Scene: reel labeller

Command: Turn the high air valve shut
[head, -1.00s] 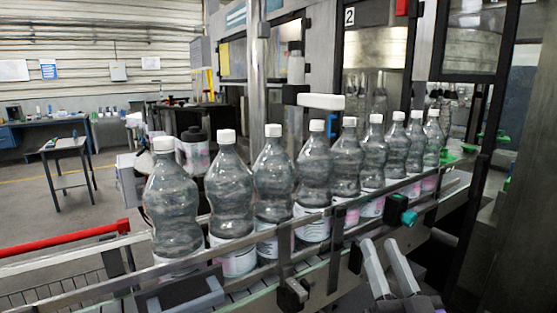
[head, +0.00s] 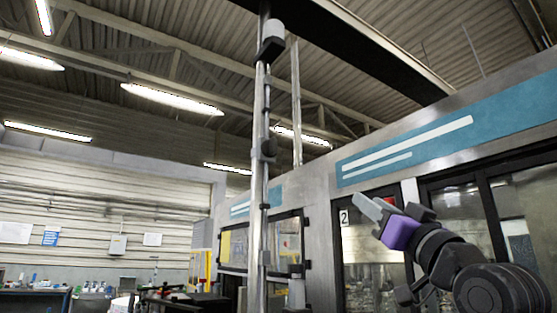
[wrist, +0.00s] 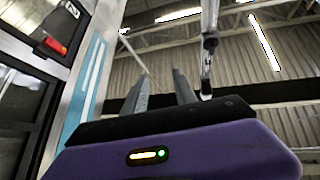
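A vertical metal pipe (head: 258,200) rises left of the machine front in the head view. It carries a dark round fitting (head: 268,150) partway up and a dark fitting with a grey cap (head: 273,40) near the top. I cannot tell which one is the high air valve, or how its handle stands. My gripper (head: 368,204) is raised right of the pipe, apart from it, in front of the machine. In the wrist view its two fingers (wrist: 162,75) are apart with nothing between them. A pipe with a dark fitting (wrist: 209,42) shows beyond them, slightly right.
The labeller cabinet (head: 400,150), with a blue band and dark-framed doors, fills the right side. A dark overhead beam (head: 370,45) crosses above. A workbench (head: 35,292) stands far left. The air between gripper and pipe looks clear.

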